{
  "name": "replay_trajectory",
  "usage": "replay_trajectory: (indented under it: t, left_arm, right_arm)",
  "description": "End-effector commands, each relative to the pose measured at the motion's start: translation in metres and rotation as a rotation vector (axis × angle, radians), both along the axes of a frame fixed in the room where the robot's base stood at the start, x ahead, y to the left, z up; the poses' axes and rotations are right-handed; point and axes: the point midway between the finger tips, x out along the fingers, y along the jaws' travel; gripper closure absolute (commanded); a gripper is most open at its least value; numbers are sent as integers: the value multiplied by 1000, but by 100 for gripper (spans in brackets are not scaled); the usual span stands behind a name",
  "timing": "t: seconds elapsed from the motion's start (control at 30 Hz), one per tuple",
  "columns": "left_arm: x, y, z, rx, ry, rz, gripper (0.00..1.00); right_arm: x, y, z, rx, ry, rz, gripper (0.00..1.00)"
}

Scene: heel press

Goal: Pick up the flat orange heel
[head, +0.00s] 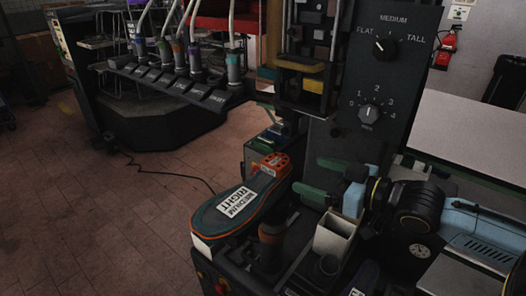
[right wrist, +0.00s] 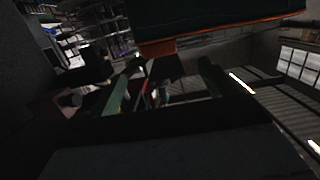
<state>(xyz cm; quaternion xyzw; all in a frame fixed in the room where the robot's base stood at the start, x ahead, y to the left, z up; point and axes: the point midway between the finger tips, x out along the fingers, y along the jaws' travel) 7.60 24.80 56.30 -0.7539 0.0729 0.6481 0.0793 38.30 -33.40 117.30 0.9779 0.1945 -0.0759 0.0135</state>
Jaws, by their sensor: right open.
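An orange heel-shaped piece (head: 273,162) with small dark holes sits at the far end of an upturned dark green shoe sole (head: 215,213). The sole has an orange edge and a white label reading "MEDIUM RIGHT". I cannot tell from its shape whether this orange piece is the flat heel. My right gripper (head: 320,181) is open, with green fingers, to the right of the sole and apart from the orange piece. In the right wrist view its fingers (right wrist: 163,90) are spread with nothing held between them, and an orange-edged dark shape (right wrist: 215,30) hangs above. My left gripper is out of view.
A dark press panel (head: 385,85) with two knobs stands behind my right arm. A beige open box (head: 334,237) stands below the gripper. A dark rack with labelled chutes (head: 180,88) and tubes is at back left. A pale table (head: 465,135) is at right.

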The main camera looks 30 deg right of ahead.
Motion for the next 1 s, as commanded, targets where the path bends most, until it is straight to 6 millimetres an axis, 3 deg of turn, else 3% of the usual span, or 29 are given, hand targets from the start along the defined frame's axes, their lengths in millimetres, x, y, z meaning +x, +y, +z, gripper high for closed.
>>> replay_trajectory:
  t: [0.07, 0.23, 0.37, 0.5, 0.73, 1.0]
  left_arm:
    - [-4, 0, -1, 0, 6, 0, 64]
    - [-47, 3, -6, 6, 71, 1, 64]
    - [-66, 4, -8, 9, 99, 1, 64]
    - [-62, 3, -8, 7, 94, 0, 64]
    - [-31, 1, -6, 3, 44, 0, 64]
    - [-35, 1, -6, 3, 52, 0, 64]
  right_arm:
    - [3, 2, 0, 1, -3, 1, 15]
    - [17, 7, -2, 1, -5, 0, 15]
    - [28, 11, -4, 2, -4, 0, 15]
    - [40, 16, -6, 2, -5, -2, 15]
    - [61, 24, -9, 0, -4, -2, 15]
    - [74, 30, -12, -1, -1, 0, 15]
